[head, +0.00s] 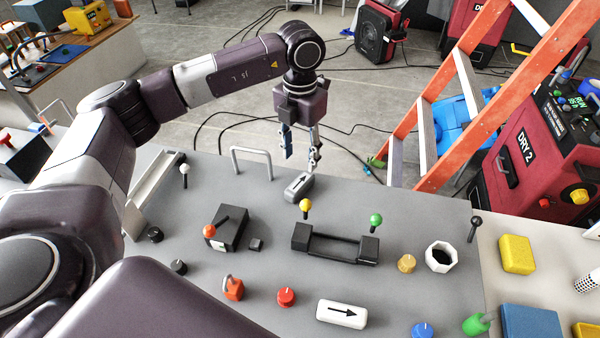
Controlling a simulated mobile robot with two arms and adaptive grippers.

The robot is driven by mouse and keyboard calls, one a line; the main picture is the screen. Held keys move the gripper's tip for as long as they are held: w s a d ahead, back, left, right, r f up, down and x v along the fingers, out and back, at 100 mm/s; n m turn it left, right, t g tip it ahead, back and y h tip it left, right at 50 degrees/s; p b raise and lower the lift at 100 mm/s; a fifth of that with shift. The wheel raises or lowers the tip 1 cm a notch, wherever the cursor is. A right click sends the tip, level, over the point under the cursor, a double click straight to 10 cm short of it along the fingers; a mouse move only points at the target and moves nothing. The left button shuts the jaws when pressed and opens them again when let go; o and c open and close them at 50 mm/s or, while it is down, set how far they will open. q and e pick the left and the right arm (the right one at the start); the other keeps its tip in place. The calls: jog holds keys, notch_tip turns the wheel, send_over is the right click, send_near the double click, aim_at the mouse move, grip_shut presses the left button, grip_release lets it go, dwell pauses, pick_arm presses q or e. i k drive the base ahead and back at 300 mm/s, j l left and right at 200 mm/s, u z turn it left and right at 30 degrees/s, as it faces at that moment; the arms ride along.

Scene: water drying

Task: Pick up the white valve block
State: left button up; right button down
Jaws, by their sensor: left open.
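A white block with a black arrow (342,314) lies on the front part of the grey panel (200,290). A smaller pale grey-white block with a dark marking on top (299,186) sits near the panel's back edge. My left gripper (300,156) points down just above and behind this smaller block. Its two fingers are apart, with nothing seen between them. I cannot tell whether the fingertips touch the block. My right gripper is not in view.
A metal handle (251,163) stands left of the smaller block. A black box with an orange-tipped lever (227,228) stands left. An orange ladder (480,100) is behind.

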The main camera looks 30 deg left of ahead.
aim_at(331, 311)
jog(key=k, duration=2)
